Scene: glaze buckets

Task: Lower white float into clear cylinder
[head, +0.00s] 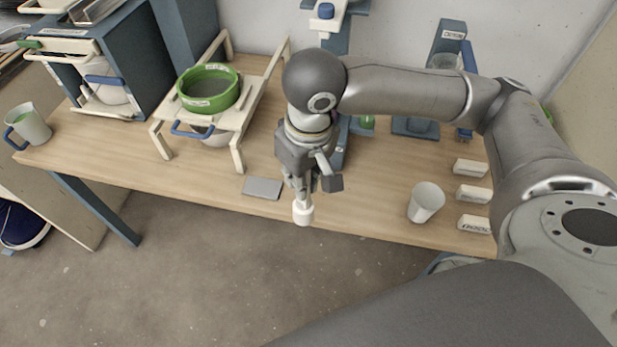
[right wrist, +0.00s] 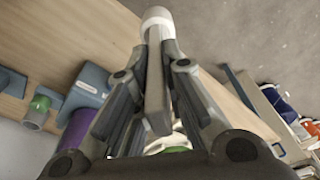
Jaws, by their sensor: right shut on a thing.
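The white float (head: 303,213) hangs below my right gripper (head: 301,188), which is shut on its stem. In the right wrist view, the float's white end (right wrist: 157,18) sticks out past the fingertips, with its pale stem between the fingers. The float is over the front edge of the table, well away from the stand at the back. What looks like the clear cylinder (head: 446,62) stands in the blue stand at the back right, partly hidden behind my right arm. My left gripper is not in view.
A white cup (head: 426,201) and several white labelled blocks (head: 472,193) stand on the right. A grey plate (head: 262,188) lies near the front edge. A green-rimmed sieve (head: 208,88) sits on a wooden rack. A mug (head: 28,125) stands far left.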

